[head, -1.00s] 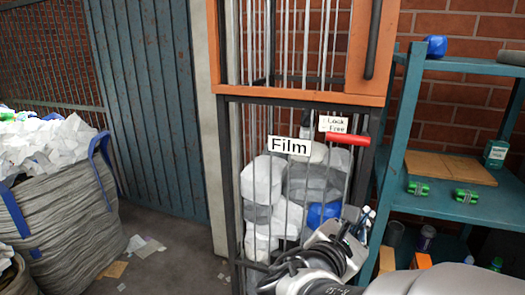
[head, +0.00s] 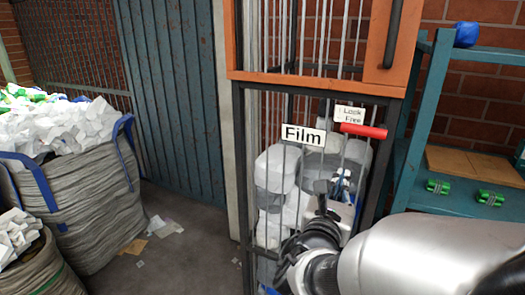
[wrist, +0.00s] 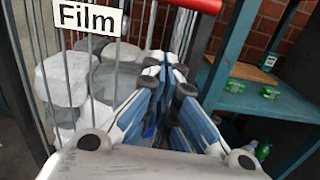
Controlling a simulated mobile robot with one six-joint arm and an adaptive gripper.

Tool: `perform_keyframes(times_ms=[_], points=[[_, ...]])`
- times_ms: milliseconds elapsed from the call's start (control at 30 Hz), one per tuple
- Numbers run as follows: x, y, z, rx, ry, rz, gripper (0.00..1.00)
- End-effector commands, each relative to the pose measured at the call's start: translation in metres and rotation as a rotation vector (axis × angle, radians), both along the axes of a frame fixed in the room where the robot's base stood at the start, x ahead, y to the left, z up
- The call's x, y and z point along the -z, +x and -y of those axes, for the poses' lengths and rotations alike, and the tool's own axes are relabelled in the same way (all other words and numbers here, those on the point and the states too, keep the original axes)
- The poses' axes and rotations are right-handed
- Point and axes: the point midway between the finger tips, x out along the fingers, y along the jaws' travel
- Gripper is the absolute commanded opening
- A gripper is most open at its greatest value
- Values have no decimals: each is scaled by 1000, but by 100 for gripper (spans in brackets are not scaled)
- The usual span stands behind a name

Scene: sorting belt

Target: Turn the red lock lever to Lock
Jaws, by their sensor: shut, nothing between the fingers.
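The red lock lever (head: 364,131) sticks out roughly level, tilted slightly down to the right, on the front of the barred Film cage (head: 240,180). It sits beside the lower word, Free, of a small white Lock/Free label (head: 350,115). My gripper (head: 343,182) is below the lever, in front of the bars, pointing up, and apart from it. In the wrist view my gripper (wrist: 165,68) has its blue and white fingers shut and empty, and the red lever (wrist: 200,4) crosses the top edge, above the fingertips.
A white Film sign (head: 303,136) hangs left of the lever. Pale bundles (head: 276,168) lie behind the bars. A teal shelf (head: 455,200) with green items stands close on the right. Full sacks (head: 85,195) stand at left, with scraps on open floor between.

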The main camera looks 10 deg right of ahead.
Motion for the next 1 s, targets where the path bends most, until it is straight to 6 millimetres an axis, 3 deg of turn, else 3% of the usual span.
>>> perform_keyframes(times_ms=[400,500,600,1000], points=[[-3,72,51,5,0,-1,0],[-25,72,50,2,0,5,0],[-35,73,52,1,1,3,0],[-43,74,53,1,0,0,0]])
